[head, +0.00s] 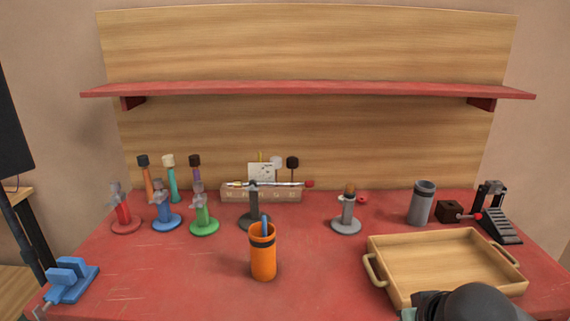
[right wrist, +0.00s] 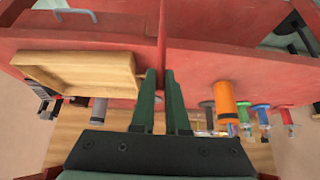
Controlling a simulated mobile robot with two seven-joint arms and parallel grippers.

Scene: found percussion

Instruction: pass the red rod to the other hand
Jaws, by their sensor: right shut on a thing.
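The red rod (right wrist: 162,32) shows in the right wrist view as a thin red bar, running from between my right gripper's fingers up to the top edge. It is hard to separate from the red table behind it. My right gripper (right wrist: 161,74), with dark green fingers, is shut on the rod. In the head view only a dark part of my right arm shows at the bottom right; the rod cannot be made out there. My left gripper is not in view.
A wooden tray (head: 379,282) lies at the right, close to my right arm. An orange cup (head: 263,268) stands mid-table. Several stands, a grey cup (head: 421,204) and a pedal (head: 495,226) line the back. A blue clamp (head: 70,280) sits front left. The front middle is clear.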

